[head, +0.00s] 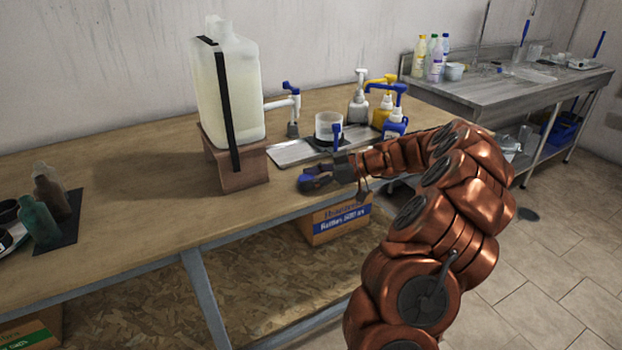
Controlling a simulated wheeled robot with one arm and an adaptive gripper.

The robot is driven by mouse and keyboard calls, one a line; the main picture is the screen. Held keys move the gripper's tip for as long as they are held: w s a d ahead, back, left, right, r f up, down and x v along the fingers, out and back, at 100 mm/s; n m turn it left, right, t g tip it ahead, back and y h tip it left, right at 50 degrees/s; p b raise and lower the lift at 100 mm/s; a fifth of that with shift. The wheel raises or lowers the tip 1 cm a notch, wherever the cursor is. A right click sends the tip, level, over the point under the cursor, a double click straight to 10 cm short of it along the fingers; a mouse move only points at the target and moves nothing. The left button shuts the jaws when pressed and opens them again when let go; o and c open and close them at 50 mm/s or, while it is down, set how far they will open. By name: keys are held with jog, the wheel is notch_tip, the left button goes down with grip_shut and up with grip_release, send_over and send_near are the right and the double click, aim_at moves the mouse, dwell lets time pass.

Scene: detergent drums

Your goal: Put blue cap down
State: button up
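My gripper (325,178) is at the end of my copper-coloured arm, over the front edge of the wooden bench (130,215). Its dark fingers point left. A blue piece, the blue cap (309,179), shows at the fingertips, and the gripper appears shut on it. The fingers partly cover the cap, so its full shape is hidden. The view is too small to tell the exact gap between the cap and the bench top.
A large translucent drum (225,90) with a spout stands on a wooden stand (235,160), left of my gripper. A metal tray (295,152) with a white cup (328,125) and pump bottles (358,105) lie behind. Bare bench lies front left.

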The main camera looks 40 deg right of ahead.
jog(key=shift+o, duration=1.3)
jog(key=shift+r, duration=0.1)
jog(key=shift+r+p, duration=0.2)
jog(key=shift+p, duration=0.2)
jog(key=b+v, duration=0.1)
jog(key=v, duration=1.1)
